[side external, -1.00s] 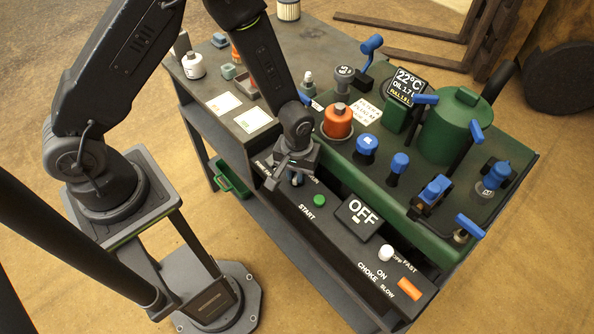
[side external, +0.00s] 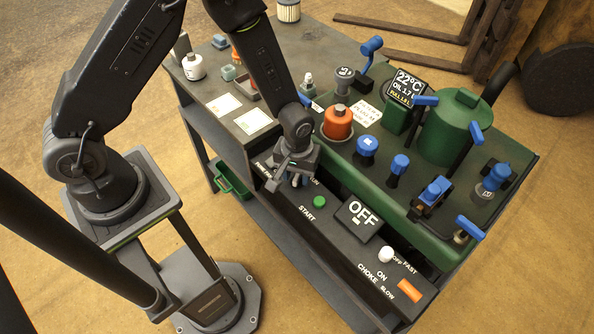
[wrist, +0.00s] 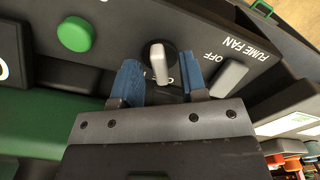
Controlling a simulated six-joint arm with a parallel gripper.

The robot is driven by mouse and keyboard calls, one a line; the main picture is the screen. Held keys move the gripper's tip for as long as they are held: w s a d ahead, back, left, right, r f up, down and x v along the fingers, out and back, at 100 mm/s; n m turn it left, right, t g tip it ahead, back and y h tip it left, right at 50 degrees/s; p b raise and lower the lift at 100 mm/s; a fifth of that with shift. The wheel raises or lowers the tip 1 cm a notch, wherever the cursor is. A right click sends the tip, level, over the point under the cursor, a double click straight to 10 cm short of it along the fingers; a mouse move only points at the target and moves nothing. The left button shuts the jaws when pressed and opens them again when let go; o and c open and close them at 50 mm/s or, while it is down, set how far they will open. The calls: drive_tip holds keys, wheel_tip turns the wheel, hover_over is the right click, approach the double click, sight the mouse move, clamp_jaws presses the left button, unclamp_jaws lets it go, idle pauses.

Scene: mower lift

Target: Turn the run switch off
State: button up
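The run switch (wrist: 158,63) is a pale lever on a round black base, on the dark front panel. In the wrist view it stands between the blue-padded fingers of my gripper (wrist: 161,76), with a gap on each side. The lever points roughly along the finger direction. In the side view my gripper (side external: 291,178) is over the left part of the panel and hides the switch. Part of a label ending in "UN" shows beside it. The panel's display (side external: 361,216) reads OFF.
A green START button (side external: 320,201) lies beside the gripper; it also shows in the wrist view (wrist: 75,33). A grey fume fan switch (wrist: 229,77) sits just right of the fingers. A white choke knob (side external: 386,254) and orange slider (side external: 410,290) are further along the panel.

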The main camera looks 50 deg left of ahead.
wheel_tip(320, 180, up, 14)
idle(0.5)
drive_tip(key=shift+f, duration=0.1)
wheel_tip(320, 180, up, 12)
drive_tip(key=m+t, duration=0.3)
hover_over(297, 176)
drive_tip(key=s+a, duration=0.4)
drive_tip(key=s, duration=0.1)
drive_tip(key=s+a+r+m+t, duration=0.2)
drive_tip(key=s+a+r+m, duration=0.1)
drive_tip(key=s+r, duration=0.4)
drive_tip(key=s, duration=0.2)
drive_tip(key=shift+s+r+t, duration=0.25)
drive_tip(key=shift+s+t, duration=0.05)
drive_tip(key=shift+s, duration=0.05)
